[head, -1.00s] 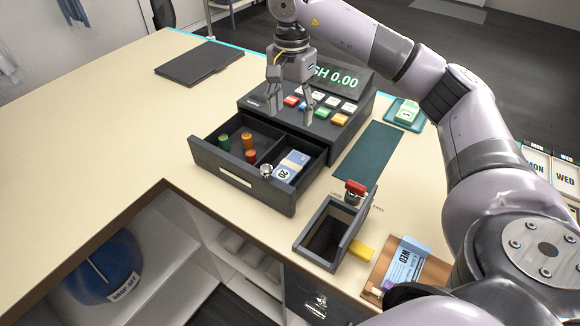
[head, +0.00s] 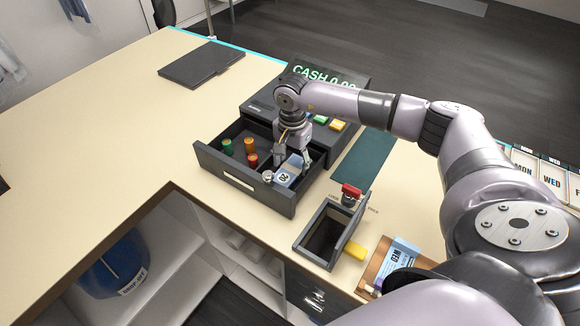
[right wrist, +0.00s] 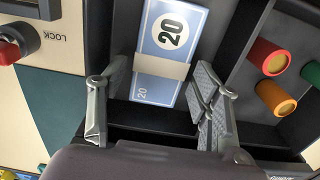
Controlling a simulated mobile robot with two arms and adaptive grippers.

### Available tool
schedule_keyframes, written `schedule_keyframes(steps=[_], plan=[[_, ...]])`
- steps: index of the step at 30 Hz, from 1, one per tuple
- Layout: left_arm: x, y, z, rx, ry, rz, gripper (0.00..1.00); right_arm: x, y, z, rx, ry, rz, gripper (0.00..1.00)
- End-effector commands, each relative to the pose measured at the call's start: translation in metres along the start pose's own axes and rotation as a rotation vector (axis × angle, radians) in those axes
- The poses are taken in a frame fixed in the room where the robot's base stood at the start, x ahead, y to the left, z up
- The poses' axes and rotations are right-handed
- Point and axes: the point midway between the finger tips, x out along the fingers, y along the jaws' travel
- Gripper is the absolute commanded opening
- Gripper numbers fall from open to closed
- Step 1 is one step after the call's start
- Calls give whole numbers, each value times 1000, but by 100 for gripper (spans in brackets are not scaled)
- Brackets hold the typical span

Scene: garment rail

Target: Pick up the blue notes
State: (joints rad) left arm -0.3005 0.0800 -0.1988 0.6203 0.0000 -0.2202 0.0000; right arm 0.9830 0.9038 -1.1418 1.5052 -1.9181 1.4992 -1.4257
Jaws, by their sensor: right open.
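The blue notes (head: 288,171), a banded stack marked 20, lie in the right compartment of the open cash drawer (head: 240,181). In the right wrist view the blue notes (right wrist: 165,48) lie between and just beyond my fingers, with a pale band across them. My right gripper (head: 293,163) is over that compartment with its fingers pointing down. It also shows in the right wrist view (right wrist: 160,105), open, one finger on each side of the notes' line. I cannot tell whether either finger touches them. My left gripper is not in view.
Green, orange and red coin rolls (head: 250,146) stand in the drawer's left compartment. The register (head: 330,95) is behind the drawer. A small open box (head: 320,236) and a red-topped lock (head: 351,192) are to the right. The counter's left side is mostly clear.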

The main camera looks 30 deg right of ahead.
Motion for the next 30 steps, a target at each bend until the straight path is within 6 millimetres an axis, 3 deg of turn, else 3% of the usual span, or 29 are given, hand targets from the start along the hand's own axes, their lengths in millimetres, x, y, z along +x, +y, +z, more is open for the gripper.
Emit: schedule_keyframes(steps=[4, 11, 27, 30], plan=[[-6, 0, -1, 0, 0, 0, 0, 13, 0, 1, -1, -2, 1, 58], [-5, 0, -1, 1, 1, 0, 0, 16, 0, 1, -1, -1, -1, 58], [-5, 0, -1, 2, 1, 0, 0, 15, 0, 1, -1, -1, -1, 23], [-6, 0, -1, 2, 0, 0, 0, 15, 0, 1, -1, -1, -1, 20]])
